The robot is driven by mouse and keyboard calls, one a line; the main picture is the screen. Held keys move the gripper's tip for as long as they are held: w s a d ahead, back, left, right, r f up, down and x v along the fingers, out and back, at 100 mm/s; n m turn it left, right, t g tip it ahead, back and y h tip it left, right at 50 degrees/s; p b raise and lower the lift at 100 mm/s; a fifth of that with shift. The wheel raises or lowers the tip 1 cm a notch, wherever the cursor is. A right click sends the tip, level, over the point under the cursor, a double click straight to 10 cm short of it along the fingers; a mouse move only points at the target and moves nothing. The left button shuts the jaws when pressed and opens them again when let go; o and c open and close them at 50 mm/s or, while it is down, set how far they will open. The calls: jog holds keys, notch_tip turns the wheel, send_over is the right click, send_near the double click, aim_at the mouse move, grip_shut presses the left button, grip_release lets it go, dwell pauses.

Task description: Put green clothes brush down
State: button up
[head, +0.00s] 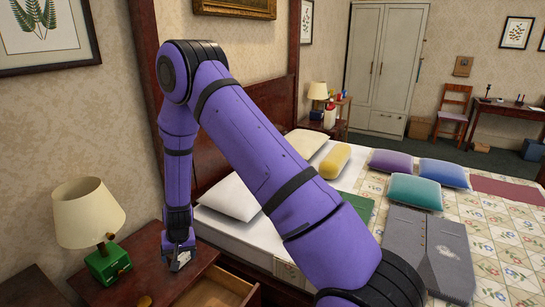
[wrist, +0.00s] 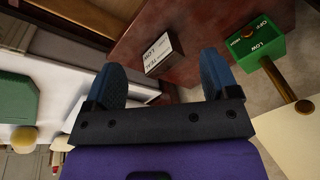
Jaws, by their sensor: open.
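I cannot make out a green clothes brush in either view. My gripper (head: 180,250) points down just above the wooden nightstand (head: 140,266) beside the bed. In the wrist view my gripper (wrist: 161,66) is open, its two dark blue fingers wide apart with nothing held between them. A small dark block with a white lettered face (wrist: 163,54) shows beyond the gap between the fingertips. In the head view a small pale grey patch shows at the fingertips, too small to tell apart.
A lamp with a green base (head: 108,263) stands left of my gripper; its base also shows in the wrist view (wrist: 258,44). An open drawer (head: 222,292) juts out on the right. The bed holds pillows, a green folded cloth (head: 351,211) and a grey garment (head: 428,250).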

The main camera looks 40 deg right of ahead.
jog(key=s+d+r+n, duration=0.1)
jog(key=s+r, duration=0.2)
jog(key=r, duration=0.8)
jog(key=s+d+r+n+t, duration=0.1)
jog(key=s+r, duration=0.3)
jog(key=r, duration=0.7)
jog(key=s+d+r+n, duration=0.1)
jog(key=s+r, duration=0.2)
jog(key=r, duration=0.8)
jog(key=s+d+r, duration=0.1)
jog(key=s+r, duration=0.3)
jog(key=s, duration=0.4)
jog(key=s+d+r+t, duration=0.1)
jog(key=s+r, duration=0.3)
jog(key=s, duration=0.5)
jog(key=s+d+r+n+h, duration=0.1)
jog(key=s+d+r, duration=0.2)
jog(key=s, duration=0.5)
jog(key=shift+s+d+r+t, duration=0.2)
jog(key=shift+r+t, duration=0.2)
jog(key=shift+r, duration=0.15)
jog(key=shift+o, duration=0.4)
